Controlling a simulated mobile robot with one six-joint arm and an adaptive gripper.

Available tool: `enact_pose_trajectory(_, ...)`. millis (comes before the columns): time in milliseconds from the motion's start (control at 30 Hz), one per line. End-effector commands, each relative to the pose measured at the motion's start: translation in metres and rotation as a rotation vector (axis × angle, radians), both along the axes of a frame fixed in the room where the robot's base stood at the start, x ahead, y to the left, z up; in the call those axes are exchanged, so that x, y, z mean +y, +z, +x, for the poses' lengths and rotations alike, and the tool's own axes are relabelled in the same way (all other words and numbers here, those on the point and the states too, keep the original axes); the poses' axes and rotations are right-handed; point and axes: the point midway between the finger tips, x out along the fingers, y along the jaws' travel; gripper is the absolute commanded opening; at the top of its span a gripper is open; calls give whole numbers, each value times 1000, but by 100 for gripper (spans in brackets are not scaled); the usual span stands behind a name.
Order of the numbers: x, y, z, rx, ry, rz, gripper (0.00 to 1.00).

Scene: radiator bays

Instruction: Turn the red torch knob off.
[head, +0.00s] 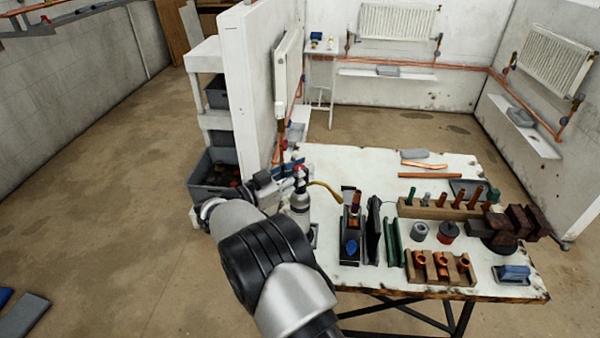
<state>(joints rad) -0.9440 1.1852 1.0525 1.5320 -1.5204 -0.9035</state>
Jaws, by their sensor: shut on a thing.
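The torch (299,202) stands upright at the left edge of the white workbench, a pale cylinder with a brass-coloured burner tube (327,189) curving off to the right. Its red knob (299,168) shows as a small red patch at the top. My gripper (291,177) is at the torch's top, shut, with its fingers at the knob. The fingertips are small and partly hidden, so the exact grip and the knob's turn position are unclear. My arm covers part of the torch's left side and the bench's near-left corner.
The workbench (350,165) holds a wooden rack of copper fittings (440,270), another rack (440,208), dark blocks (515,222) and a blue-handled tool (351,247). A white partition (248,90) and shelves with a grey bin (213,176) stand close left. Floor farther left is mostly open.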

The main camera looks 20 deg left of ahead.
Motion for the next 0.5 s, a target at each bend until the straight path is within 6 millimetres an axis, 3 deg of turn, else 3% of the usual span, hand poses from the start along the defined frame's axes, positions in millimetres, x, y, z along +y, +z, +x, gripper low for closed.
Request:
enact_pose_trajectory(333,0,1,0,-2,-2,0,1)
enact_pose_trajectory(367,0,1,0,-2,-2,0,26)
enact_pose_trajectory(500,0,1,0,-1,-2,0,35)
